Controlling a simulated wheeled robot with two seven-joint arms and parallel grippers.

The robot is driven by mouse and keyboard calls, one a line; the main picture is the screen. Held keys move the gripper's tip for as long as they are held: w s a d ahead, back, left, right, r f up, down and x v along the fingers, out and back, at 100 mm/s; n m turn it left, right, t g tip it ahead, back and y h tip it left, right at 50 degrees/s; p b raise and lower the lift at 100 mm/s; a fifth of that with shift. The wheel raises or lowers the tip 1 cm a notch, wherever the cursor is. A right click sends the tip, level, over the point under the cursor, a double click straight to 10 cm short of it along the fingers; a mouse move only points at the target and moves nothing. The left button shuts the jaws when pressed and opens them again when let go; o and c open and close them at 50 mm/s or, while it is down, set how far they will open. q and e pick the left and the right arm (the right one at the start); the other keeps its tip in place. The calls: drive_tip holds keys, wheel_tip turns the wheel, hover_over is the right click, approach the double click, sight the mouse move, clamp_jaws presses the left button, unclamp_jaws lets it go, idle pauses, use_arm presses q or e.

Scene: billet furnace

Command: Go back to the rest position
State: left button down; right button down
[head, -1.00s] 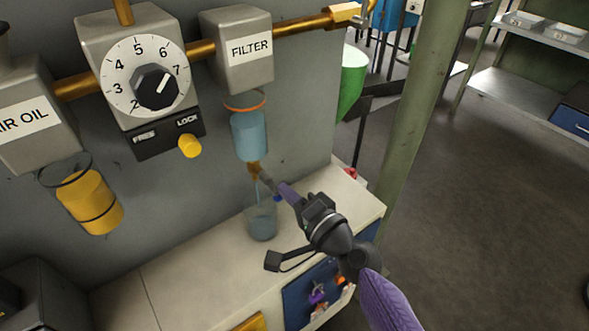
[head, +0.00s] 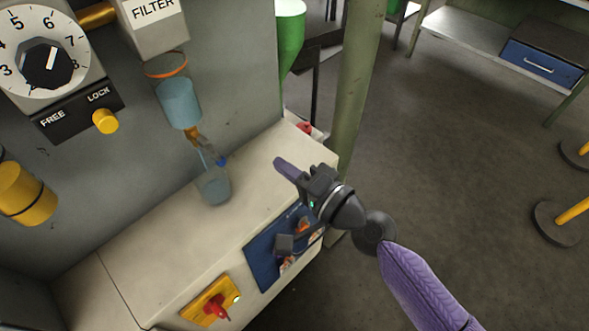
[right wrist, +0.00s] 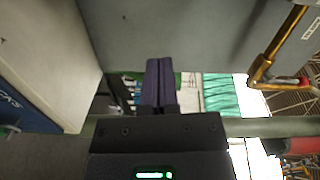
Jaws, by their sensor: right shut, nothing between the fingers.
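My right gripper (head: 284,167) is shut and empty. In the head view it hangs in front of the right end of the cream bench, apart from the filter and the cup. The right wrist view shows its purple fingers (right wrist: 158,82) pressed together. The filter unit (head: 150,28) on the grey wall has a blue bowl (head: 180,103) with a brass drain below it. A stream of liquid runs from the drain into a clear cup (head: 213,186) standing on the bench (head: 160,225). My left gripper is not in view.
A dial regulator (head: 45,65) with a yellow knob (head: 105,121) is at the upper left. A green post (head: 357,100) stands at the bench's right end. A yellow plate with a red switch (head: 212,305) is on the bench front. Open floor (head: 470,200) lies to the right.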

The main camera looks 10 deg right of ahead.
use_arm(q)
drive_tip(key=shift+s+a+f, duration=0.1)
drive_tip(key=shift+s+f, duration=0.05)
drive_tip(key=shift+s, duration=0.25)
use_arm(e)
drive_tip(key=shift+v, duration=0.8)
